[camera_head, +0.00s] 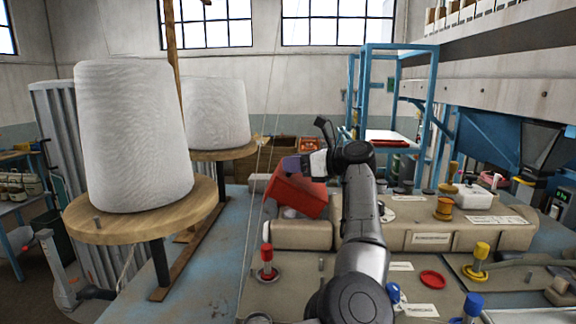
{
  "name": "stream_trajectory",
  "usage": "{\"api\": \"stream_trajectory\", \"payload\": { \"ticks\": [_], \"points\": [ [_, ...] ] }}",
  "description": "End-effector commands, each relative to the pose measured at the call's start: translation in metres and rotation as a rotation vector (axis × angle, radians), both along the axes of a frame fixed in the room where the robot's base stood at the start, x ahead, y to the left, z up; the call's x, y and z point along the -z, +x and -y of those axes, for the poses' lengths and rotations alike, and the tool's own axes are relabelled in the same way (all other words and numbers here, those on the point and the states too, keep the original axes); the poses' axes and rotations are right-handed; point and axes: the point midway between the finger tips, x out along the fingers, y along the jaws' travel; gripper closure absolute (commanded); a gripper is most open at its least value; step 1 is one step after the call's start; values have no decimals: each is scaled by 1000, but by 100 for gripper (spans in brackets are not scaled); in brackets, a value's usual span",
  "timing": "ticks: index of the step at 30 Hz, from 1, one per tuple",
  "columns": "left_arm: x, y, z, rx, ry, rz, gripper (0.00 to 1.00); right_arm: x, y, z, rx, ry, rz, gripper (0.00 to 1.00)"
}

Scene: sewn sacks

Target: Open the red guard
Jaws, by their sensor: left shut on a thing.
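The red guard (297,196) is a boxy red cover at the middle of the machine. It is tilted, with a pale part showing under its lower edge. My left gripper (293,165) is at the guard's upper edge and shut on it. My wrist and forearm stand to the right of the guard and hide part of the machine behind. The exact contact of the fingers is too small to see clearly. My right gripper is not in view.
Two large white thread cones (132,135) stand on round wooden holders at left. The beige machine bed (440,237) carries red, yellow and blue knobs. Thin threads run up just left of the guard. A blue frame (428,105) stands behind.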

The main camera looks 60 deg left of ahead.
Motion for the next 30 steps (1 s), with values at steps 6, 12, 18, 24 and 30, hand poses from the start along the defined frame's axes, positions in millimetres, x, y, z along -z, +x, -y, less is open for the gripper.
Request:
{"api": "stream_trajectory", "payload": {
  "ticks": [6,12,18,24,30],
  "points": [
    [-7,10,7,10,52,-66,100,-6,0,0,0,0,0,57],
    [-7,13,9,12,66,-90,100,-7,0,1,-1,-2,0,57],
    [-6,14,9,14,68,-93,100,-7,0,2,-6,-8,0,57],
    [-5,14,9,16,66,-93,66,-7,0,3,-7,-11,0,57],
    [-6,13,8,11,65,-93,47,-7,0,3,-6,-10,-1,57]
  ]
}}
